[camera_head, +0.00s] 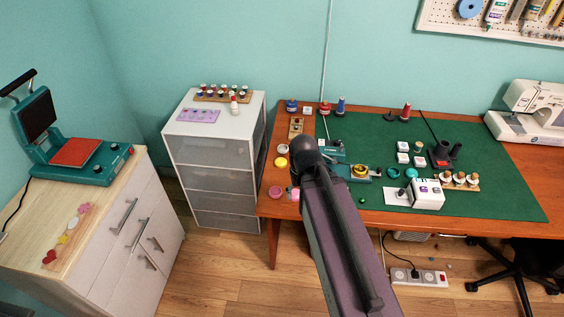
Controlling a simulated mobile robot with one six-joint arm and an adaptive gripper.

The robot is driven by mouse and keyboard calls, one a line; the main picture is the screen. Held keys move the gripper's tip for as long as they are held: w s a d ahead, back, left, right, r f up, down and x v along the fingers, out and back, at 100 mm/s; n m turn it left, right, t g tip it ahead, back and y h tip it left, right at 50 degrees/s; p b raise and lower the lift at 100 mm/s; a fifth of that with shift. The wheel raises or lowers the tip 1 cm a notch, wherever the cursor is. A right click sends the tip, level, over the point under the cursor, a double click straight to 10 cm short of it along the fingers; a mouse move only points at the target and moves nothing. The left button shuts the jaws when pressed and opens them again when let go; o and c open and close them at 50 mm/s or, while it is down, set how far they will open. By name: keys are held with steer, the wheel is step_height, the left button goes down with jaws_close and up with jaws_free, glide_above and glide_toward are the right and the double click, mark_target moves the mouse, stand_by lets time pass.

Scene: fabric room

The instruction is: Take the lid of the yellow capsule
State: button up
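A small round yellow piece (280,162), which looks like the yellow capsule, lies on the bare wooden strip at the left end of the work table. It is too small to make out a separate lid. Another yellow round part (360,171) sits in a teal tool on the green mat. My dark arm reaches from the bottom centre up over the table's left part. Its end is just right of the yellow capsule and apart from it in the picture. My gripper's fingers are hidden or too dark to make out, so its opening does not show.
A white round piece (283,149) and a pink one (276,192) lie close to the yellow capsule. A white drawer cabinet (212,150) stands left, with a floor gap between.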

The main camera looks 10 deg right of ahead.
steer(key=w+a+f+t+b, duration=0.1)
steer(key=w+t, duration=0.3)
steer(key=w, duration=1.9)
steer(key=shift+a+m+t+b, duration=0.15)
steer(key=shift+m+t+b, duration=0.15)
steer(key=shift+b, duration=0.4)
steer(key=shift+f, duration=0.15)
steer(key=b, duration=0.8)
glide_above(281, 161)
steer(key=s, duration=0.2)
steer(key=f, duration=0.7)
steer(key=shift+s+a+f, duration=0.2)
steer(key=shift+a, duration=0.1)
steer(key=shift+f, duration=0.15)
steer(key=shift+w, duration=0.1)
steer(key=shift+d+b+x, duration=0.15)
steer(key=shift+b+x, duration=1.05)
steer(key=shift+x, duration=0.1)
steer(key=shift+d+b+x, duration=0.15)
steer(key=shift+b+x, duration=1.05)
steer(key=shift+x, duration=0.1)
steer(key=c, duration=0.6)
